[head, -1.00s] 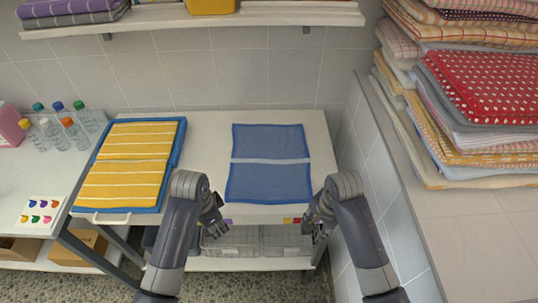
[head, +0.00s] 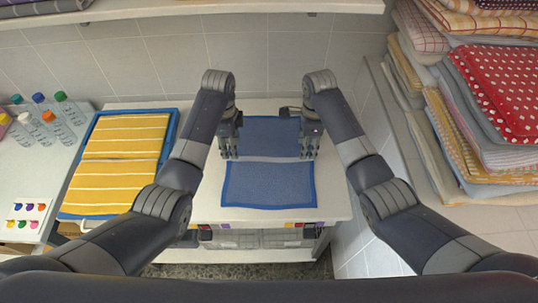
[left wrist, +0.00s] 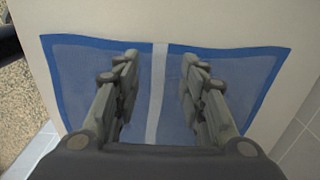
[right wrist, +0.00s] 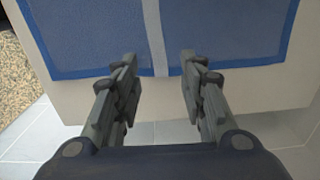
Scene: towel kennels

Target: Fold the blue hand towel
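The blue hand towel (head: 268,184) lies flat and spread out on the white table, with a darker blue border and a pale stripe across its middle. My left gripper (head: 229,157) is open above the towel's left side near the stripe. In the left wrist view its two fingers (left wrist: 158,95) are apart with the towel (left wrist: 85,85) below and nothing between them. My right gripper (head: 309,156) is open and empty near the towel's right edge. In the right wrist view its fingers (right wrist: 158,95) stand apart beside the towel's edge.
A blue tray (head: 172,140) with a yellow striped towel (head: 118,160) lies to the left. Several bottles (head: 35,128) stand further left beside a card of coloured dots (head: 25,218). A pile of folded cloths (head: 490,110) rises on the right. A shelf (head: 200,8) overhangs the back.

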